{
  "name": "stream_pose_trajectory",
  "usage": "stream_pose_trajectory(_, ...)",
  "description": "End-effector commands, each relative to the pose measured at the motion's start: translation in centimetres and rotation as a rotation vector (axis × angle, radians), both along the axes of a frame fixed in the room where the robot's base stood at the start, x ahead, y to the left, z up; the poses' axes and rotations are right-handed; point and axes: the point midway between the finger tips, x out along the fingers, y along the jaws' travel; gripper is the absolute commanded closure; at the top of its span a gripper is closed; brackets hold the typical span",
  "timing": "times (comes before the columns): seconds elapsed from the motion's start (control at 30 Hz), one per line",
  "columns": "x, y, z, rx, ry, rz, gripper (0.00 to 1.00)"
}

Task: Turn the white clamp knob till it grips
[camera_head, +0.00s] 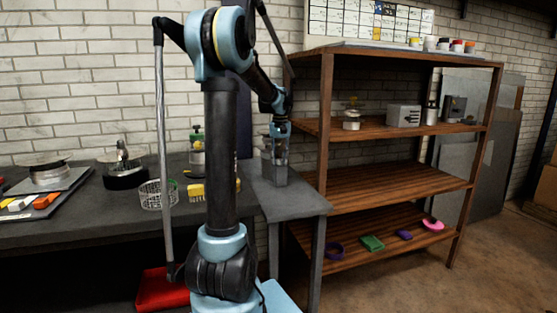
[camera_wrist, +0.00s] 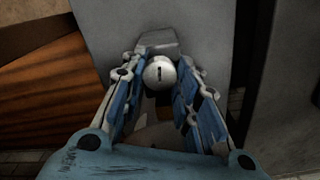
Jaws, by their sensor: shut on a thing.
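The white clamp knob (camera_wrist: 160,73) is round and pale, with a short dark mark on its face. It sits in the middle of the wrist view, between the two fingers of my gripper (camera_wrist: 161,62). The fingers are shut on it from the left and right. Behind the knob is a grey block-like part (camera_wrist: 155,40) on a grey surface. In the head view my gripper (camera_head: 280,130) points down at a grey upright fixture (camera_head: 281,172) at the bench's right end. The knob is too small or hidden to make out there.
A dark workbench (camera_head: 90,230) carries a wire basket (camera_head: 158,194), a yellow block (camera_head: 196,191) and other items left of the fixture. A wooden shelf unit (camera_head: 395,188) stands close on the right. A red bin (camera_head: 160,288) is below the bench.

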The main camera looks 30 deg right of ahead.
Motion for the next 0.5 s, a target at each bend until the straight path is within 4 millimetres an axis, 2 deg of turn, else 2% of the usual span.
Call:
stream_pose_trajectory(0.3,0.0,0.34,-0.07,0.006,0.0,0.002,0.95)
stream_pose_trajectory(0.33,0.0,0.34,-0.07,0.006,0.0,0.002,0.69)
stream_pose_trajectory(0.4,0.01,0.33,-0.07,0.006,0.0,0.002,0.53)
stream_pose_trajectory(0.5,0.0,0.25,-0.05,0.005,0.0,0.001,0.51)
